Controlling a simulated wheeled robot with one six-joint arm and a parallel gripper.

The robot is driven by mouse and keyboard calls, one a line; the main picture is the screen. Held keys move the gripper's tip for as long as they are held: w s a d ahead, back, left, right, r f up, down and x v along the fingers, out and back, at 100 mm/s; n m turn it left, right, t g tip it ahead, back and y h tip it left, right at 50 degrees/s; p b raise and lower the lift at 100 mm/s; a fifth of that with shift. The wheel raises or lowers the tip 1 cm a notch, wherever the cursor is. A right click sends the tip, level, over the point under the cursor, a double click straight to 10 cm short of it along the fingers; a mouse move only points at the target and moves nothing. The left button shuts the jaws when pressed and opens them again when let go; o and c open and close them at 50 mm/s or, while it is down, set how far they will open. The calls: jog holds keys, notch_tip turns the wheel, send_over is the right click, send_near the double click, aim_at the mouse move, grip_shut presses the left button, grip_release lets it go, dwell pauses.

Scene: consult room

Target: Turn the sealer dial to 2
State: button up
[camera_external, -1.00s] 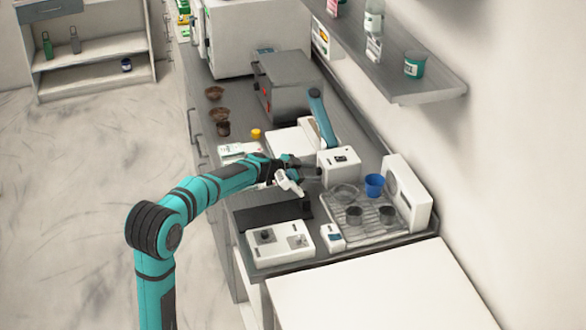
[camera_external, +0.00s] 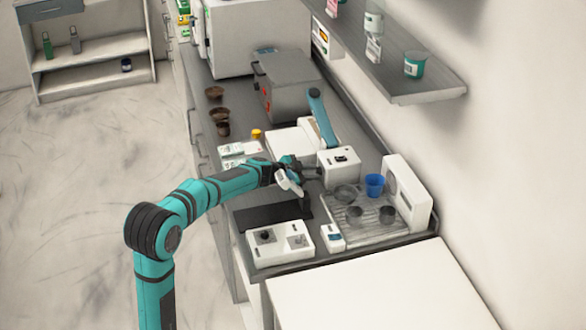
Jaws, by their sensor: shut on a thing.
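The sealer appears to be the white box (camera_external: 339,170) with a dark spot on its top, beside a teal lever (camera_external: 321,118) on the counter. My gripper (camera_external: 313,173) is at the left-facing side of this box. Its jaws are shut on what appears to be the sealer dial, which the fingers largely hide. The dial's markings and pointer are too small and too covered to read.
A wire rack (camera_external: 352,226) with metal cups and a blue cup (camera_external: 374,185) stands in front of the box. A white unit with a dark knob (camera_external: 280,243) and a dark mat (camera_external: 270,216) lie nearer. A grey shelf (camera_external: 425,81) overhangs the counter's right side.

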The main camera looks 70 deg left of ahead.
jog(key=shift+m+y, duration=0.7)
jog(key=shift+m, duration=0.2)
jog(key=o, duration=1)
